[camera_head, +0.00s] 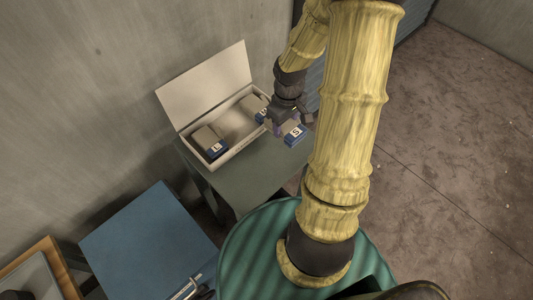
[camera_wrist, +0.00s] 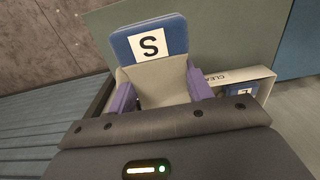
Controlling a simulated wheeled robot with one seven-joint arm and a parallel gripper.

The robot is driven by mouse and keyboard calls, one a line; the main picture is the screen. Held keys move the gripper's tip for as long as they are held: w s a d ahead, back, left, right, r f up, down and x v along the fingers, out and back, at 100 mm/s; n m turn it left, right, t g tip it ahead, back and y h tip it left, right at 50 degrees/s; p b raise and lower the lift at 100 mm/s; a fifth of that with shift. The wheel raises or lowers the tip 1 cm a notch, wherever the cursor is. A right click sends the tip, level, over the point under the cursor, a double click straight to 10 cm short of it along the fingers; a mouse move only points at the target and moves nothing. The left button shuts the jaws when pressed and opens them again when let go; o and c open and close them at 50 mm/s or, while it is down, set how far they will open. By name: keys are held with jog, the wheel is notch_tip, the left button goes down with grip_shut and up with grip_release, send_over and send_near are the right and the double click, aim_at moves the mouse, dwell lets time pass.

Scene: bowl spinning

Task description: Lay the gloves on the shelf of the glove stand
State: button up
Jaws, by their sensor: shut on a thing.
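My gripper (camera_head: 286,122) is shut on a beige pack of gloves (camera_head: 294,135) with a blue end and a white S label. In the wrist view the S pack (camera_wrist: 165,85) sits between the purple fingers of my gripper (camera_wrist: 163,92). It is beside the right end of an open white container (camera_head: 232,155) with a raised lid. Two similar packs are inside the container, one marked L (camera_head: 211,143) at the left and one (camera_head: 256,108) at the right, partly hidden by my gripper. I cannot tell whether the S pack touches the table.
The container stands on a grey-green table (camera_head: 250,185) against the wall. A blue surface (camera_head: 150,240) lies at the lower left, with a wooden-edged tray (camera_head: 40,270) beyond it. Slatted blue-grey panelling (camera_wrist: 45,135) runs beside the table in the wrist view. Open floor lies to the right.

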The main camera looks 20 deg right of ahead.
jog(key=shift+s, duration=0.15)
send_over(283, 150)
jog(key=shift+f, duration=3.1)
jog(key=shift+f, duration=1.9)
jog(key=shift+f, duration=0.15)
jog(key=o, duration=1)
